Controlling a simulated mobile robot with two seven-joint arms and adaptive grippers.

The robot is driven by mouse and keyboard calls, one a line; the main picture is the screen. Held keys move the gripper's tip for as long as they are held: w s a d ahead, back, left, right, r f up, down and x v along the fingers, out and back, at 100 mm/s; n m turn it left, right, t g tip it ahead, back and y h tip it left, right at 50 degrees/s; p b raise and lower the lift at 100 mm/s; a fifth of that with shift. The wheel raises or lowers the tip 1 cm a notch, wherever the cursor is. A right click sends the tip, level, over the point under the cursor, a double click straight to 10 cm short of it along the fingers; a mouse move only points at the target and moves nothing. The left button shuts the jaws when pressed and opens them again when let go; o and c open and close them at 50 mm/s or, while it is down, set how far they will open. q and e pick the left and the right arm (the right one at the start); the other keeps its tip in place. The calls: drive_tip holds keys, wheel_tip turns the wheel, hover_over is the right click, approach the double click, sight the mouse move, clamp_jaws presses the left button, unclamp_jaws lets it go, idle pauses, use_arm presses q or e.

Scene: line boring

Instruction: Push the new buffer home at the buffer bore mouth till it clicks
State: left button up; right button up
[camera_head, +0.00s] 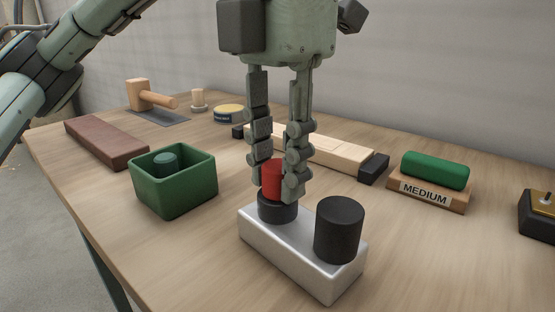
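The new buffer looks to be the red cylinder (271,180), upright between the fingers of my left gripper (277,184). The fingers are on both sides of it and look shut on it. Its lower end meets a short black collar (278,210) on the left part of a silver block (290,258). The collar hides the bore mouth, so I cannot tell how deep the red cylinder sits. A taller black cylinder (338,230) stands on the right part of the block. My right gripper is not in view.
A green open box (175,197) holding a dark green cylinder (166,163) stands left of the block. Behind are a brown bar (105,142), a wooden mallet (145,97), a round tin (229,113) and a pale wooden bar (340,153). A green roll on a "MEDIUM" stand (425,190) is right.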

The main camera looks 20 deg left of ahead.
use_arm(q)
drive_tip(key=o, duration=0.5)
drive_tip(key=shift+r, duration=0.1)
wheel_tip(320, 180, up, 6)
drive_tip(key=p, duration=0.5)
drive_tip(key=shift+r+p, duration=0.7)
drive_tip(key=shift+r, duration=0.25)
drive_tip(key=shift+f, duration=0.15)
